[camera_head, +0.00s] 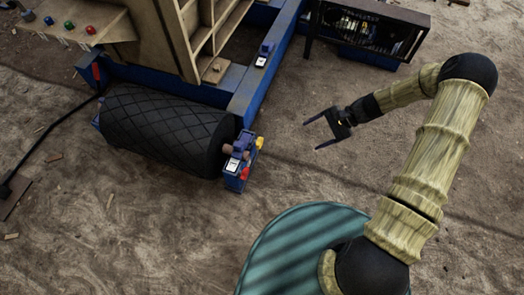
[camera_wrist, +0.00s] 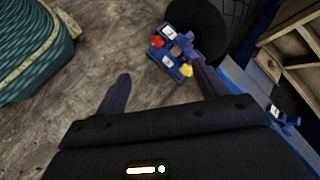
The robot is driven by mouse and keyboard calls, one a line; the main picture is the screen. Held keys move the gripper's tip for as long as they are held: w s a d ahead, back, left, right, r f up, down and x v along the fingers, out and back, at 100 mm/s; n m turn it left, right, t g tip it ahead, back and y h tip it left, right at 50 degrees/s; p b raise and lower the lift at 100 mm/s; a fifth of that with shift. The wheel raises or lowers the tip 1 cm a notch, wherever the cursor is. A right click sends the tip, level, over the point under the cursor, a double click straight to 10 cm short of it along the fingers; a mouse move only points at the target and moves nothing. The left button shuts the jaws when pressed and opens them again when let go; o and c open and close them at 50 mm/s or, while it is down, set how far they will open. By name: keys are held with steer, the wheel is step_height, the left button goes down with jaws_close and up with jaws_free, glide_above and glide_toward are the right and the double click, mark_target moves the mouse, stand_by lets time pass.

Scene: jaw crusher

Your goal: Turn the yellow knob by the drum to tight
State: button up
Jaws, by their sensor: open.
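The yellow knob (camera_head: 260,142) sits on the right side of a blue bracket (camera_head: 233,181) at the right end of the black drum (camera_head: 165,130). In the wrist view the yellow knob (camera_wrist: 187,70) shows beyond my fingers, close to the right fingertip in the picture. A red knob (camera_wrist: 157,42) is on the same bracket. My gripper (camera_head: 314,134) is open and empty in the air to the right of the bracket, apart from the knob. In the wrist view its two fingers (camera_wrist: 158,78) are spread wide. The knob's exact turn position is too small to tell.
A blue frame beam (camera_head: 262,85) runs back from the drum. Another small blue fitting (camera_head: 263,55) sits on that beam. A dark box with a grille (camera_head: 368,32) stands at the back right. Bare dirt lies between the bracket and my gripper.

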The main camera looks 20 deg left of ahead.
mark_target(257, 142)
steer(key=w+a+f+m+t+y+b, duration=0.1)
steer(key=f+b, duration=0.4)
steer(key=f, duration=0.5)
steer(key=w+a+f+m+t+y+b, duration=0.1)
steer(key=w+f+m+t+y+b, duration=0.1)
steer(key=f+b, duration=0.4)
steer(key=w+a+f+m+t+y+b, duration=0.1)
steer(key=f+m+y+b, duration=0.4)
steer(key=f, duration=0.8)
steer(key=shift+w+a+f+m+t+y+b, duration=0.35)
steer(key=shift+w+t+b, duration=0.25)
steer(key=shift+w+t, duration=0.25)
steer(key=shift+s, duration=0.15)
steer(key=w+a+b, duration=0.1)
steer(key=a+b, duration=0.5)
steer(key=a, duration=1.1)
steer(key=shift+w+b, duration=0.2)
steer(key=shift+b, duration=0.15)
steer(key=shift+a, duration=0.1)
steer(key=shift+c, duration=0.2)
